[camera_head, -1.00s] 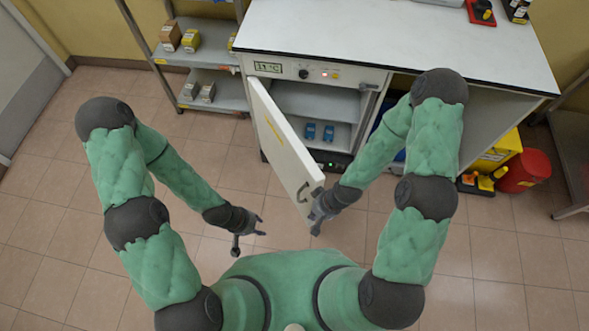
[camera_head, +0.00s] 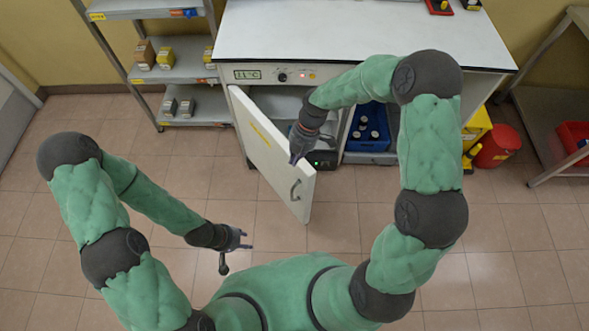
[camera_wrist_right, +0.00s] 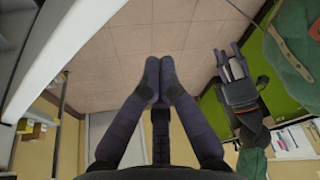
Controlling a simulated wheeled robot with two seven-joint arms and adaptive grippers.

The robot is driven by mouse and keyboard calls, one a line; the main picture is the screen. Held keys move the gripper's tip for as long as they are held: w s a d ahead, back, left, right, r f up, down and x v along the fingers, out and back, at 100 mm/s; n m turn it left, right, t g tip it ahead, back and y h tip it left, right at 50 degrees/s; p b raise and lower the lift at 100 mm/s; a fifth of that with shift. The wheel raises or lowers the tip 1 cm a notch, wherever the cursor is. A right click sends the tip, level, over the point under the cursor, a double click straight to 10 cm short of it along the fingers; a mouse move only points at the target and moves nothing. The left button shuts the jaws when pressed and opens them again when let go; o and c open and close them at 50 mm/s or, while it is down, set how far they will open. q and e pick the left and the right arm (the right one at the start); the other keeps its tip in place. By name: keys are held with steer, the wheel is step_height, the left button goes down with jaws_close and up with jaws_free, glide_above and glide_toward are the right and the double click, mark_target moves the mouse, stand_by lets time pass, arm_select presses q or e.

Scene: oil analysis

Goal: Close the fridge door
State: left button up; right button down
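The white fridge door (camera_head: 270,150) stands open in the head view, hinged at the left of the fridge (camera_head: 282,105). Its outer face with a grey handle (camera_head: 296,190) faces me. My right gripper (camera_head: 294,160) is at the door's top edge near the free end, on the inner side; I cannot tell whether it touches. In the right wrist view its fingers (camera_wrist_right: 161,78) are together with nothing seen between them. The door fills the upper left there. My left gripper (camera_head: 246,240) is open and empty, left of the door; it also shows in the wrist view (camera_wrist_right: 231,62).
A blue crate (camera_head: 368,145) with bottles stands right of the fridge under the white counter (camera_head: 370,35). A metal shelf (camera_head: 180,70) is at left. A red bin (camera_head: 497,147) stands at right. The tiled floor (camera_head: 130,130) around the door is clear.

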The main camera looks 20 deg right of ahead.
steer(key=shift+n, duration=0.5)
steer(key=shift+w+d+f+b, duration=0.15)
steer(key=shift+f+b, duration=0.6)
steer(key=shift+f, duration=0.65)
steer(key=shift+w+d+f+b, duration=0.15)
steer(key=shift+f+b, duration=0.65)
steer(key=shift+f, duration=0.6)
steer(key=shift+w+d+f+b, duration=0.15)
steer(key=shift+f+b, duration=0.6)
steer(key=shift+f, duration=0.65)
steer(key=shift+s, duration=0.1)
